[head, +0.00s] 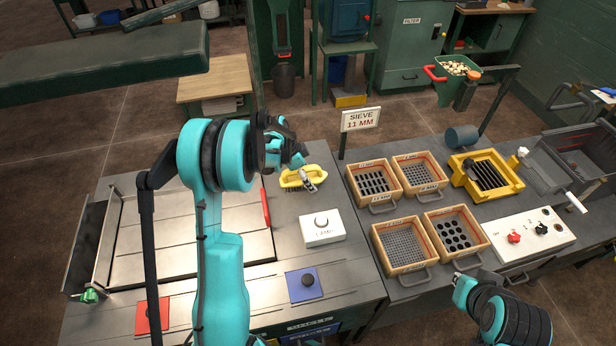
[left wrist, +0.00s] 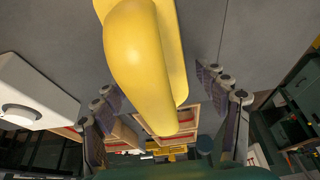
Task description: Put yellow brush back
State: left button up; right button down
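The yellow brush (head: 290,182) lies on the grey table in the head view, behind the white box with a round button (head: 321,228). In the left wrist view its smooth yellow handle (left wrist: 140,55) fills the upper middle. My left gripper (head: 306,178) is at the brush and partly covers it. In the left wrist view my left gripper (left wrist: 162,85) is open, one finger on each side of the handle, with gaps visible. The bristles are hidden. My right gripper (head: 464,290) is low at the right, by the table's front edge; its fingers cannot be made out.
A "SIEVE 11 MM" sign (head: 360,119) stands behind the brush. Several wooden sieve boxes (head: 372,183) sit to the right, with a yellow frame (head: 485,175) beyond.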

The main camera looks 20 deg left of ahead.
pick_arm(q)
jog(key=shift+r, duration=0.2)
jog(key=p+v, duration=0.2)
jog(key=v, duration=0.8)
jog(key=shift+s+r+p, duration=0.1)
jog(key=shift+r+p, duration=0.25)
jog(key=shift+s+a+r, duration=0.1)
jog(key=shift+s+r, duration=0.15)
jog(key=shift+r, duration=0.4)
jog(key=s+d+r+n+t+y, duration=0.1)
jog(key=s+d+r+n, duration=0.4)
jog(key=s, duration=0.3)
jog(key=s+d+r+n+t+y, duration=0.2)
jog(key=s+d+r, duration=0.3)
jog(key=s+d, duration=0.15)
jog(key=s+d+f+n+t, duration=0.1)
jog(key=s+d+f+n, duration=0.1)
jog(key=s, duration=0.6)
jog(key=shift+s+n+t+y, duration=0.2)
jog(key=shift+n+t+y, duration=0.1)
jog(key=shift+n, duration=0.5)
jog(key=shift+d, duration=0.1)
